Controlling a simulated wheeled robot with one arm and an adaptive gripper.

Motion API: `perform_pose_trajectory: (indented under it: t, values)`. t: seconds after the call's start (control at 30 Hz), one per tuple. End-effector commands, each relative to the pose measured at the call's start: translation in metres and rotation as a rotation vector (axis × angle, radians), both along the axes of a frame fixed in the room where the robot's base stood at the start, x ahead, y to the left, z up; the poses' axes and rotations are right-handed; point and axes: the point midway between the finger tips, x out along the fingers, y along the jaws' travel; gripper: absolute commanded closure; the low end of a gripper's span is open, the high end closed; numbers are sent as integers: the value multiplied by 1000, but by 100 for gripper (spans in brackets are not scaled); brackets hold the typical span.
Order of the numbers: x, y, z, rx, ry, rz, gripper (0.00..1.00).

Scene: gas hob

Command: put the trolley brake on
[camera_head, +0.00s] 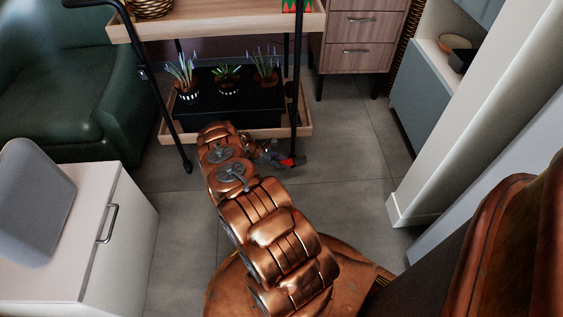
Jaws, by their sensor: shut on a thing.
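The trolley (222,26) stands at the top of the head view, with two wooden shelves on a thin black frame. A small red brake lever (291,162) shows low at the trolley's front right leg. My gripper (277,156) is down beside that leg, just under the lower shelf's front edge, and is shut on the red lever. The gripper is small and dark here, so its fingertips are hard to make out. My arm hides part of the lower shelf's front. The castor at that leg is not clearly seen.
A black box and potted plants (227,83) stand on the lower shelf, and a basket (152,7) on the upper. A green armchair (70,95) is left, a white cabinet (125,232) lower left, and drawers (362,42) behind. Grey floor (350,195) is clear to the right.

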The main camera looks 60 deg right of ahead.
Motion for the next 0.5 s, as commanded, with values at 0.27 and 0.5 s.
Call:
perform_pose_trajectory:
  t: [0.27,0.5]
  values:
    - [1,0,-1,0,-1,2,98]
    - [0,0,0,1,-1,1,40]
